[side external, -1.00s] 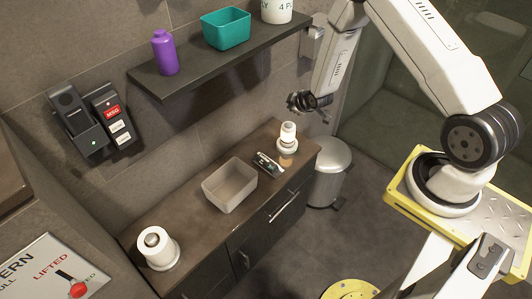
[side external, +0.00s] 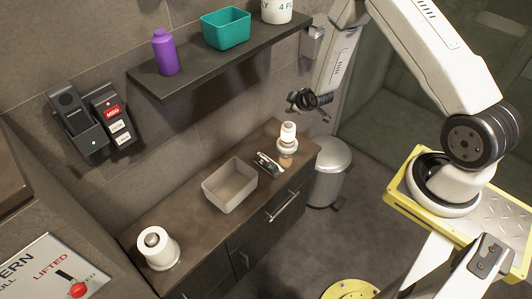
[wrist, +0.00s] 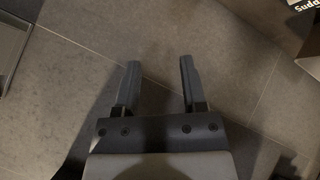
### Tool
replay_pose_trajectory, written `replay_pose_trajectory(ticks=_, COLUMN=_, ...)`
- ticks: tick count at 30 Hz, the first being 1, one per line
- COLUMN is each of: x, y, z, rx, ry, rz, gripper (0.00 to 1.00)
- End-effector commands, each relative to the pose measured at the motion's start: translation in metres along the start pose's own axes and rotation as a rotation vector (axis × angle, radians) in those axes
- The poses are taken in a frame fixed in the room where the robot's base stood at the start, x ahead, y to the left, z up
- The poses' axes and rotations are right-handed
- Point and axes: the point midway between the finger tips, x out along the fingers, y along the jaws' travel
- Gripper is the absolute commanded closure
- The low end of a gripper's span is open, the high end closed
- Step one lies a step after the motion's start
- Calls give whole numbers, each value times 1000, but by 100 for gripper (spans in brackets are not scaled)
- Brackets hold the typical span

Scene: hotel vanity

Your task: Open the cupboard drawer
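The cupboard (side external: 262,229) is a dark cabinet under a brown counter. The drawer fronts look flush and closed. My gripper (side external: 306,105) hangs above the counter's right end, near the wall and well above the handles, touching nothing. In the wrist view my gripper (wrist: 157,75) has its two fingers apart with nothing between them.
A shelf (side external: 205,67) juts out above. A metal bin (side external: 331,172) stands at the cupboard's right. The floor in front is mostly clear.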

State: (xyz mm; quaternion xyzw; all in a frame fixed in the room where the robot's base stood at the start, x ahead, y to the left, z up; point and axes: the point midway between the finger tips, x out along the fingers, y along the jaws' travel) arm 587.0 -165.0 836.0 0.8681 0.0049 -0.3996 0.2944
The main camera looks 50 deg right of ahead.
Motion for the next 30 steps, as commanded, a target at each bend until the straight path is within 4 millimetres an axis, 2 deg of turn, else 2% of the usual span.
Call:
replay_pose_trajectory(ticks=10, x=-33, y=25, z=-25, rx=0, ry=4, rz=3, gripper=47)
replay_pose_trajectory(ticks=20, x=-49, y=-12, z=-29, rx=351, ry=-65, rz=-85, gripper=47)
replay_pose_trajectory(ticks=30, x=-74, y=-53, z=-31, rx=789, ry=-197, rz=-148, gripper=47)
